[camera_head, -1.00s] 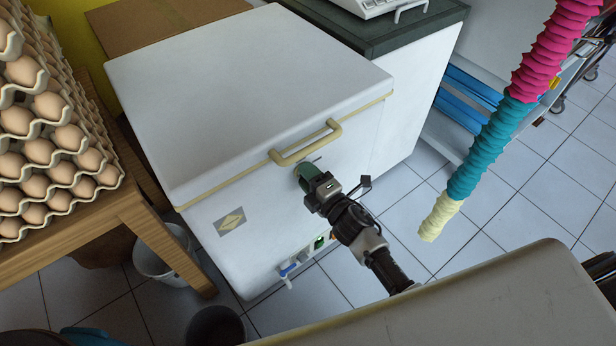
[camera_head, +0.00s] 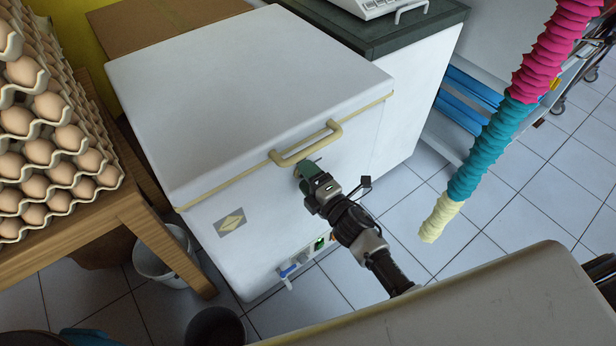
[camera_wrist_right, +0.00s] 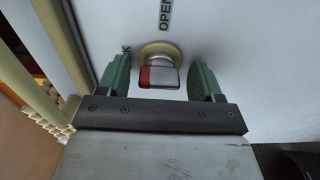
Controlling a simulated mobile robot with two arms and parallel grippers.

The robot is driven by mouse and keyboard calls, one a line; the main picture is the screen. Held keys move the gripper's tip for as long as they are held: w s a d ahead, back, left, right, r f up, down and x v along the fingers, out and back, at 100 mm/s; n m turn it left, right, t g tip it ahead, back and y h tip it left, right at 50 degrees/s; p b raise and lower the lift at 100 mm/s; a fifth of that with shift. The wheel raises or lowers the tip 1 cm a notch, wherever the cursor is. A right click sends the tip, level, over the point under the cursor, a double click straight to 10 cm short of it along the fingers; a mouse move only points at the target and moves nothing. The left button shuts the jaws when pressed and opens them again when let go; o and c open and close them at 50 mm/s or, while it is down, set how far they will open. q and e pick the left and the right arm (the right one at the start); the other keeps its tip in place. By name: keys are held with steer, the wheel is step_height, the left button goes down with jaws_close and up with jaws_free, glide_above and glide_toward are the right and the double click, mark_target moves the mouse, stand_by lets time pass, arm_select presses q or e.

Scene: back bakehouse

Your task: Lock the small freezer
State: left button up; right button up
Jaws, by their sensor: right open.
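The small freezer (camera_head: 250,90) is a white chest with its lid down and a cream handle (camera_head: 305,145) on the front edge. In the right wrist view its lock knob (camera_wrist_right: 165,76) is a metal piece with a red left end on a cream collar. The word OPEN (camera_wrist_right: 165,14) stands above it; a label ending in K (camera_wrist_right: 126,50) is partly hidden at left. My right gripper (camera_head: 308,172) is at the front just below the handle. In the wrist view its green fingers (camera_wrist_right: 160,80) are open on either side of the knob, with gaps visible. My left gripper is not in view.
Egg trays (camera_head: 45,130) stand on a wooden table (camera_head: 130,215) at left. A white bucket (camera_head: 160,262) and a dark bin (camera_head: 215,328) are on the floor. A dark-topped counter (camera_head: 400,35) adjoins the freezer. A coloured paper streamer (camera_head: 490,135) hangs at right.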

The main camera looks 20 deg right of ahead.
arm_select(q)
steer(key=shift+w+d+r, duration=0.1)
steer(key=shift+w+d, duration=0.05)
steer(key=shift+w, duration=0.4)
arm_select(e)
steer(key=v, duration=1)
steer(key=shift+s, duration=0.4)
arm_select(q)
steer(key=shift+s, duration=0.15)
arm_select(e)
steer(key=shift+d, duration=0.15)
